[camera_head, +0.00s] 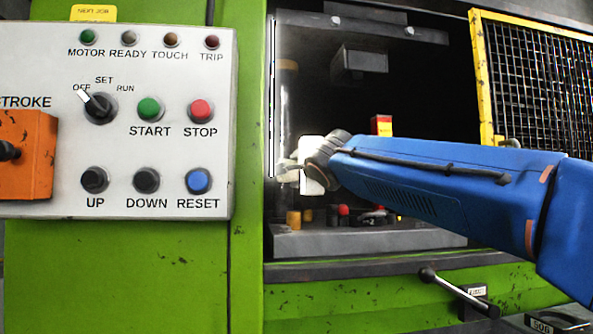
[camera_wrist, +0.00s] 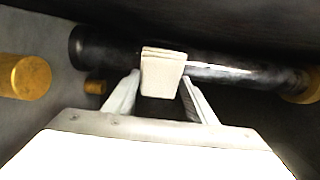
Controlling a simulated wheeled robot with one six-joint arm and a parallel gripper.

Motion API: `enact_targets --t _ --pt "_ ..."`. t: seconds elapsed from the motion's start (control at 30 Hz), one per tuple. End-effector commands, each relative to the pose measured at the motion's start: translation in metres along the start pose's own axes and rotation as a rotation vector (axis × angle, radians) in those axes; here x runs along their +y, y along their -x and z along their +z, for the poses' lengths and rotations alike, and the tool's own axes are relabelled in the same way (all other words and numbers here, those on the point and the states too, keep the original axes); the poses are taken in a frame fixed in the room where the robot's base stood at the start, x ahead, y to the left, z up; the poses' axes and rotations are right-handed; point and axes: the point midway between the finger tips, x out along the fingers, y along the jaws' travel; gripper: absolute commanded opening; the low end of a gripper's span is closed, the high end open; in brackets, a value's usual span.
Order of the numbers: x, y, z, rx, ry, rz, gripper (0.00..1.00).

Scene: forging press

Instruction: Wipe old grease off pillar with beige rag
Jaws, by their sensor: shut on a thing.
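The pillar (camera_head: 288,110) stands upright at the left side of the press opening in the head view. In the wrist view the pillar (camera_wrist: 222,74) runs across the picture as a dark, shiny cylinder, with dull black on its left part. My gripper (camera_head: 288,172) is inside the opening at the pillar's lower half. In the wrist view my gripper (camera_wrist: 160,88) is shut on the folded beige rag (camera_wrist: 163,70). The rag overlaps the pillar's middle; whether it presses on it I cannot tell. Glare hides detail around the gripper in the head view.
A brass-coloured cylinder (camera_wrist: 25,77) is at the wrist view's left. A red-and-yellow box (camera_head: 381,126) and several small items (camera_head: 370,217) are inside the press. A control panel (camera_head: 150,150) is left of the opening, a yellow-framed mesh guard (camera_head: 535,90) right.

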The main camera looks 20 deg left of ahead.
Motion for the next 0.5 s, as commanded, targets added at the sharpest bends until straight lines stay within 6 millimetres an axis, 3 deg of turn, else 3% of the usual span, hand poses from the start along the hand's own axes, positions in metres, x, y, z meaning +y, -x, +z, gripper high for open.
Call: enact_targets --t 0.5 --pt "-0.02 -0.002 0.001 0.0 -0.001 -0.002 0.33"
